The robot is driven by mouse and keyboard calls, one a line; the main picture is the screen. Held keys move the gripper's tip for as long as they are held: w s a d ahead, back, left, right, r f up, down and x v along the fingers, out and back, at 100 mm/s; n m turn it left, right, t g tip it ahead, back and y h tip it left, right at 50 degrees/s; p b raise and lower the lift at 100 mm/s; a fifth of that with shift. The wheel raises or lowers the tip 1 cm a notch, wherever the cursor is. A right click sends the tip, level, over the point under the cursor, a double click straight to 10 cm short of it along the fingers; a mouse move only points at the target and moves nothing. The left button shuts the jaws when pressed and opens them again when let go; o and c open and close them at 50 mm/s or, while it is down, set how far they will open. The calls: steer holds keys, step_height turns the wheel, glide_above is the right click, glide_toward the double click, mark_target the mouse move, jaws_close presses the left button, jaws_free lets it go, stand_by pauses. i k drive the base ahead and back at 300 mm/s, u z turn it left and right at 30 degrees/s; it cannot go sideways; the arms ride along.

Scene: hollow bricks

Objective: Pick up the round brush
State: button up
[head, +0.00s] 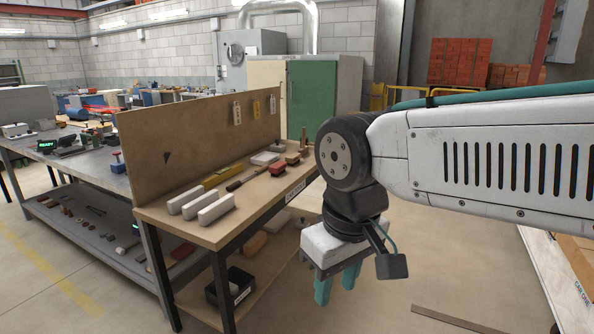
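My gripper (337,292) hangs in front of the right end of the wooden workbench (222,234), with its teal fingers pointing down. The fingers are apart, and nothing shows between them. It is off to the side of the bench top, over the floor. A slim tool with a dark end and a light handle (236,185) lies mid-bench among other items. It may be the round brush, but it is too small to tell. A red block-like item (278,169) lies to its right.
Several pale blocks (215,208) lie at the bench's near end, beside a yellow item (217,177). An upright back panel (203,137) closes the bench's far side. A black bin (230,285) stands on the lower shelf. Floor below my gripper is clear.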

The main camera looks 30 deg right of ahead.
mark_target(230, 187)
steer(key=z, duration=0.85)
steer(key=i, duration=0.85)
steer(key=z, duration=0.9)
steer(key=i, duration=1.45)
steer(key=u, duration=0.3)
steer(key=i, duration=0.95)
steer(key=u, duration=1.45)
steer(key=i, duration=0.65)
steer(key=u, duration=0.6)
